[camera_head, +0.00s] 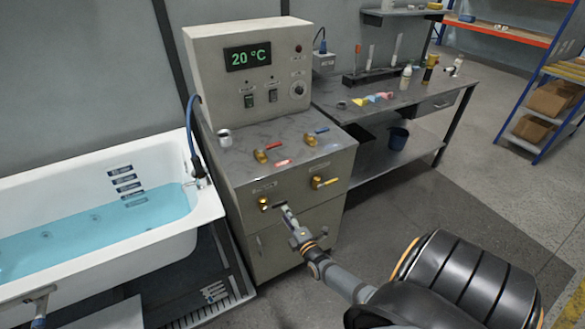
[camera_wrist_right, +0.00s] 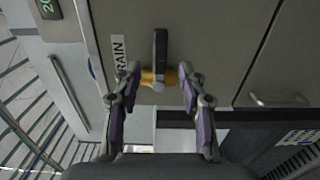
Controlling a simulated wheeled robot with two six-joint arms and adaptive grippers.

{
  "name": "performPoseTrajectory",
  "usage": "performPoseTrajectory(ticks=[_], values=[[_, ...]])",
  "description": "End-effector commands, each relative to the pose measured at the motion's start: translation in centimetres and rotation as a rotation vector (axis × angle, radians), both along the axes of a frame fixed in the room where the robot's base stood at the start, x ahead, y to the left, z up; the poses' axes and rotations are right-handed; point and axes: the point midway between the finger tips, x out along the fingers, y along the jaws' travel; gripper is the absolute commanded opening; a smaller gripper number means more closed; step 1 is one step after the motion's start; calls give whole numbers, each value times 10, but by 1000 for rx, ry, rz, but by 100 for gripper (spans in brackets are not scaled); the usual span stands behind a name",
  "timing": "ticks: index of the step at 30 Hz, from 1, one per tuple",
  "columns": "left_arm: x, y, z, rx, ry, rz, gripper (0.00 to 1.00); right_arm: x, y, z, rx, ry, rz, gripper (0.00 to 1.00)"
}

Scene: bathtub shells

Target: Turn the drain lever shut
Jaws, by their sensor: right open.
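The drain lever (camera_wrist_right: 160,50) is a dark handle on a brass valve (camera_wrist_right: 152,78), beside a label that reads "DRAIN" in part. In the head view this brass valve (camera_head: 264,203) sits low on the cabinet front, at the left, and its handle is mostly hidden by my gripper. My right gripper (camera_head: 287,210) is at the lever, pointing toward the cabinet front. In the wrist view my right gripper (camera_wrist_right: 158,72) is open, with one finger on each side of the valve and the lever's base. I cannot tell whether a finger touches it. My left gripper is not in view.
A second front valve with a yellow lever (camera_head: 327,182) is close to the right. Red (camera_head: 268,151) and blue (camera_head: 314,134) levers stand on the cabinet top (camera_head: 235,160). The filled bathtub (camera_head: 205,205) is at the left. Open floor (camera_head: 390,215) lies to the right.

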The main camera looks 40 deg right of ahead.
Motion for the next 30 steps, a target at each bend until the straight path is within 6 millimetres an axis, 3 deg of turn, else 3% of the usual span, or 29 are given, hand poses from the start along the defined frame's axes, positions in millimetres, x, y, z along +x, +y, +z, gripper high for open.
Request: performPoseTrajectory(ticks=[3,9,26,28,30], values=[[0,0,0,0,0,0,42,-26,6,0,0,2,2,42],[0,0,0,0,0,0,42,-48,11,0,-2,0,1,42],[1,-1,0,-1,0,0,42,-50,12,0,-1,-1,0,42],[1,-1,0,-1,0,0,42,-51,13,-5,15,11,2,42],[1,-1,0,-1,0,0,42,-58,16,-25,79,56,7,42]])
